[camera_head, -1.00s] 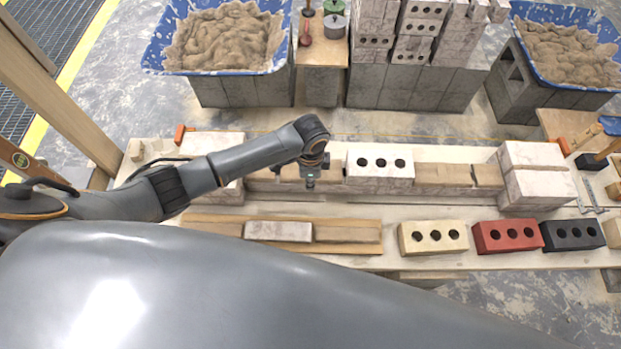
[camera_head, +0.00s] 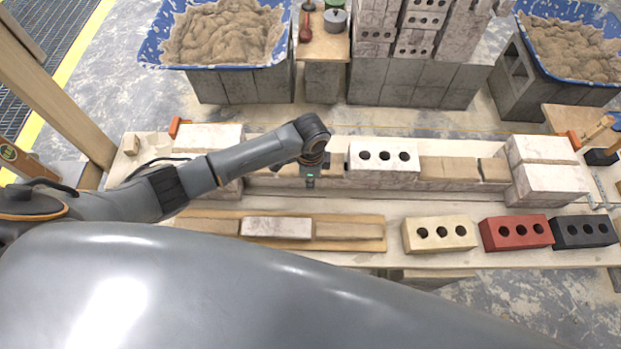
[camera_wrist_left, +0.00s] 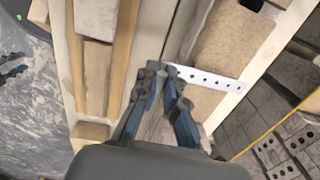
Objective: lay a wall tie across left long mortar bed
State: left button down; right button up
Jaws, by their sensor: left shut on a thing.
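My left gripper (camera_head: 311,172) is over the left part of the brick wall, and its fingers are shut on the near end of a wall tie. In the left wrist view, the gripper (camera_wrist_left: 163,72) has the wall tie (camera_wrist_left: 212,79), a pale flat strip with a row of holes, pointing out to the right. The tie spans across the tan left long mortar bed (camera_wrist_left: 232,42), which shows on both sides of it. I cannot tell whether the tie touches the mortar. In the head view my arm hides much of this bed and the tie cannot be made out. My right gripper is not in view.
A white three-hole brick (camera_head: 383,157) sits on the wall right of the gripper, with another mortar bed (camera_head: 450,169) beyond it. A wooden tray (camera_head: 225,215) lies in front. Cream (camera_head: 438,233), red (camera_head: 516,231) and black (camera_head: 580,231) bricks stand along the front. Mortar tubs (camera_head: 270,70) are behind.

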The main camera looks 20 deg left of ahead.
pick_arm(q)
jog(key=c, duration=1.4)
grip_release()
jog(key=shift+o, duration=0.2)
jog(key=shift+r, duration=0.1)
notch_tip(320, 180, up, 12)
